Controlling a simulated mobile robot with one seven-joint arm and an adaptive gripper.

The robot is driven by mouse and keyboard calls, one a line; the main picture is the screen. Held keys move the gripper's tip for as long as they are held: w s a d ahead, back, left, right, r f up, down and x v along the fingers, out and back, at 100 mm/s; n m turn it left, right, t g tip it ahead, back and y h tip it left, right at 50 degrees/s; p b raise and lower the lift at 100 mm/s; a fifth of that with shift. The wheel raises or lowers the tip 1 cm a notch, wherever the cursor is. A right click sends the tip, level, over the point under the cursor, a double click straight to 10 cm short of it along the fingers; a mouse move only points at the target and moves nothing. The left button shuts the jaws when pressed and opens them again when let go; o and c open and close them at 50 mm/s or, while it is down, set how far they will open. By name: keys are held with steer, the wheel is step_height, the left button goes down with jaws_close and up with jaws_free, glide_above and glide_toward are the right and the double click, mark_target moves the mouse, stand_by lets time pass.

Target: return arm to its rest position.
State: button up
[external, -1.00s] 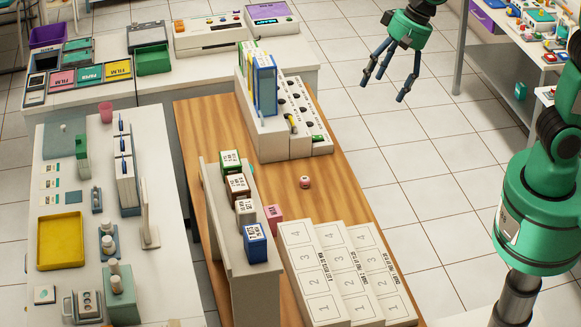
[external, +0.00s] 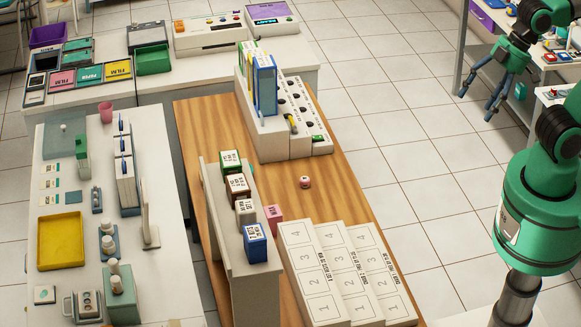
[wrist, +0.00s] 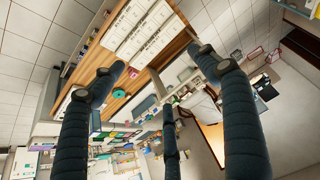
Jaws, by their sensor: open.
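My gripper (external: 477,98) is at the upper right of the external view, over the tiled floor to the right of the wooden table. Its dark fingers are spread, point down and hold nothing. In the wrist view its fingers (wrist: 162,75) are apart with nothing between them. My green arm stands at the right edge of the external view, well clear of the wooden table (external: 350,185).
The wooden table bears small boxes, numbered white trays (external: 309,280) and a small pink-red item (external: 305,182). A white bench (external: 165,195) with a yellow tray (external: 60,240) stands left. A shelf with small goods (external: 560,55) is behind my gripper. Tiled floor lies between.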

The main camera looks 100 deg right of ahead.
steer(key=shift+s+f+n, duration=0.25)
steer(key=shift+s+n, duration=0.05)
steer(key=shift+s, duration=0.1)
steer(key=shift+f, duration=0.15)
step_height(320, 180, down, 20)
steer(key=b, duration=2)
steer(key=shift+r, duration=0.2)
